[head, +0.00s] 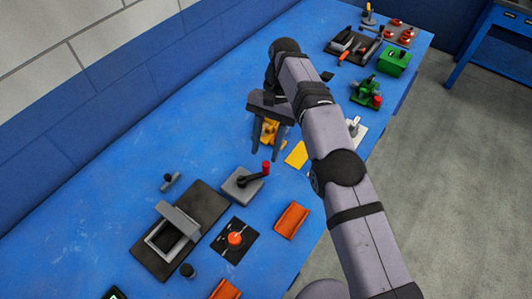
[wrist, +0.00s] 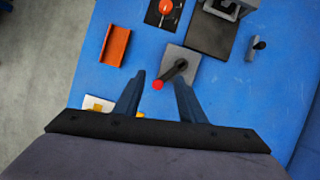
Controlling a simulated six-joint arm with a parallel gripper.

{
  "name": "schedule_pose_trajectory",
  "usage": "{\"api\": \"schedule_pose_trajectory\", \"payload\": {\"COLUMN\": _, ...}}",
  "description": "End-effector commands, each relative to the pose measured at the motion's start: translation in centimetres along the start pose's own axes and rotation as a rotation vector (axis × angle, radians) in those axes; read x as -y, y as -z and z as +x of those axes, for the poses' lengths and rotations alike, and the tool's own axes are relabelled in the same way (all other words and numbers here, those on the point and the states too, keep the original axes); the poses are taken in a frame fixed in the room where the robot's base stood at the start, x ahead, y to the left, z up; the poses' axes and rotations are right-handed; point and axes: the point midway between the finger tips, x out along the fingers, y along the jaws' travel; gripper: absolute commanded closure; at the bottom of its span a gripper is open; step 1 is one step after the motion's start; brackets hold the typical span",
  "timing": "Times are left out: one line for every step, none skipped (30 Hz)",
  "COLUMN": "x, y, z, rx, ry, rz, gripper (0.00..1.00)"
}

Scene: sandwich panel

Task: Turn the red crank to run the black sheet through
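A black crank arm with a red knob (head: 265,167) stands on a square grey base (head: 236,187) on the blue bench. In the wrist view the red knob (wrist: 158,85) appears between my fingertips, with the grey base (wrist: 190,58) behind it. My gripper (head: 269,152) is open and empty, above the bench, and apart from the crank. A yellow device (head: 269,128) shows behind my fingers. A green device with a red knob (head: 376,101) stands farther back, with a small dark flat piece (head: 327,76) near it. I cannot tell which flat piece is the black sheet.
A yellow sheet (head: 297,154) lies beside the yellow device. An orange tray (head: 291,220), an orange knob on a black plate (head: 235,239) and a grey box with a raised lid (head: 179,219) are nearer. The bench's left side is mostly clear.

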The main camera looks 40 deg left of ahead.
Motion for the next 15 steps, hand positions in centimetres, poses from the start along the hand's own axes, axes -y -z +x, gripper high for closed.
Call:
{"api": "schedule_pose_trajectory", "payload": {"x": 0.03, "y": -0.25, "z": -0.68, "rx": -0.001, "ry": 0.001, "rz": 0.0, "gripper": 0.63}}
{"api": "schedule_pose_trajectory", "payload": {"x": 0.02, "y": -0.32, "z": -0.82, "rx": 0.0, "ry": 0.001, "rz": 0.0, "gripper": 0.63}}
{"api": "schedule_pose_trajectory", "payload": {"x": 0.0, "y": -0.41, "z": -0.97, "rx": 0.0, "ry": 0.0, "rz": 0.0, "gripper": 0.63}}
{"api": "schedule_pose_trajectory", "payload": {"x": 0.0, "y": -0.45, "z": -1.06, "rx": 0.0, "ry": 0.0, "rz": 0.0, "gripper": 0.63}}
{"api": "schedule_pose_trajectory", "payload": {"x": 0.0, "y": -0.48, "z": -1.13, "rx": 0.0, "ry": 0.0, "rz": 0.0, "gripper": 0.63}}
{"api": "schedule_pose_trajectory", "payload": {"x": -0.01, "y": -0.5, "z": -1.18, "rx": 0.001, "ry": 0.0, "rz": 0.0, "gripper": 0.63}}
{"api": "schedule_pose_trajectory", "payload": {"x": -0.01, "y": -0.51, "z": -1.19, "rx": 0.001, "ry": 0.0, "rz": 0.0, "gripper": 0.63}}
{"api": "schedule_pose_trajectory", "payload": {"x": -0.01, "y": -0.51, "z": -1.2, "rx": 0.001, "ry": 0.0, "rz": 0.0, "gripper": 0.63}}
{"api": "schedule_pose_trajectory", "payload": {"x": -0.01, "y": -0.51, "z": -1.19, "rx": 0.001, "ry": 0.0, "rz": 0.0, "gripper": 0.63}}
{"api": "schedule_pose_trajectory", "payload": {"x": -0.01, "y": -0.51, "z": -1.18, "rx": 0.001, "ry": 0.0, "rz": 0.0, "gripper": 0.63}}
{"api": "schedule_pose_trajectory", "payload": {"x": -0.01, "y": -0.5, "z": -1.17, "rx": 0.001, "ry": 0.0, "rz": 0.0, "gripper": 0.63}}
{"api": "schedule_pose_trajectory", "payload": {"x": -0.01, "y": -0.5, "z": -1.17, "rx": 0.0, "ry": 0.0, "rz": 0.0, "gripper": 0.63}}
{"api": "schedule_pose_trajectory", "payload": {"x": -0.01, "y": -0.5, "z": -1.16, "rx": 0.0, "ry": 0.0, "rz": 0.0, "gripper": 0.63}}
{"api": "schedule_pose_trajectory", "payload": {"x": -0.01, "y": -0.49, "z": -1.16, "rx": 0.0, "ry": 0.0, "rz": 0.0, "gripper": 0.63}}
{"api": "schedule_pose_trajectory", "payload": {"x": -0.03, "y": -0.47, "z": -1.16, "rx": 0.0, "ry": 0.0, "rz": 0.0, "gripper": 0.73}}
